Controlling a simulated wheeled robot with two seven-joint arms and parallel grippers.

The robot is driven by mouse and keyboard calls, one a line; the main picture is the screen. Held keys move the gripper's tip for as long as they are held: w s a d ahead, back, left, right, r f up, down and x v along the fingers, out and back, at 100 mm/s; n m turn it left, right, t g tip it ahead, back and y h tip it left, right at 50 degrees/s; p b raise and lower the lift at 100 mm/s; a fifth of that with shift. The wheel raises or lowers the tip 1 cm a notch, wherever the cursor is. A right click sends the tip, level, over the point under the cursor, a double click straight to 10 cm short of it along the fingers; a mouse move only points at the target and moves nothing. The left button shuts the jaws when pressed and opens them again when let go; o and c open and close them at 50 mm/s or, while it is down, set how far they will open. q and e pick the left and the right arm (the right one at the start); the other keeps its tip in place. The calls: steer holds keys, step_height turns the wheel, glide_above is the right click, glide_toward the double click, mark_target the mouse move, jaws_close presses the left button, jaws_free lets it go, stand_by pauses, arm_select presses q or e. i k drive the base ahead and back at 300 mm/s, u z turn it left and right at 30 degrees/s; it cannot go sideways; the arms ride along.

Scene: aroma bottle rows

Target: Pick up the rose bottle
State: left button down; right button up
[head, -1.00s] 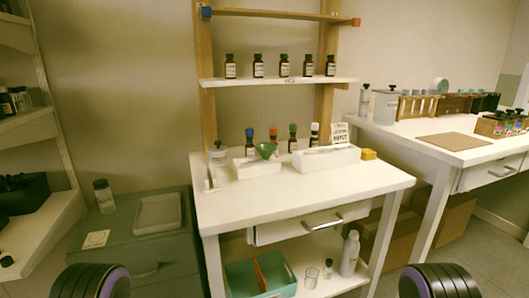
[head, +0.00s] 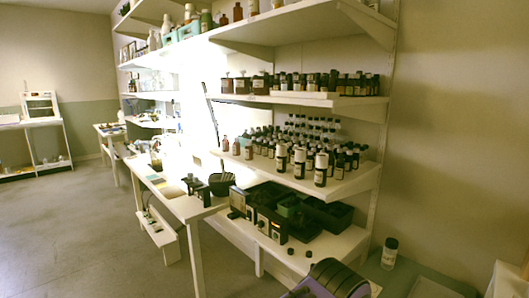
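Many small dark bottles with white labels stand in rows on the shelf unit at the right. One group is on the upper shelf (head: 340,97), and a larger group of bottles (head: 321,168) is on the shelf below. The labels are too small to read, so I cannot tell which bottle is rose. Neither gripper is in view. Only a black and purple part of my own body shows at the bottom edge.
A jar with a dark lid (head: 389,253) stands on a grey-green surface at the lower right. A white bench (head: 188,205) runs along the left of the shelves. The floor (head: 70,235) at the left is clear.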

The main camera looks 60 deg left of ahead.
mark_target(236, 144)
steer(key=u, duration=2.5)
steer(key=k, duration=0.65)
steer(key=u, duration=0.9)
steer(key=k, duration=0.55)
steer(key=u, duration=0.3)
steer(key=i, duration=1.8)
steer(key=z, duration=0.95)
steer(key=i, duration=0.95)
steer(key=z, duration=0.95)
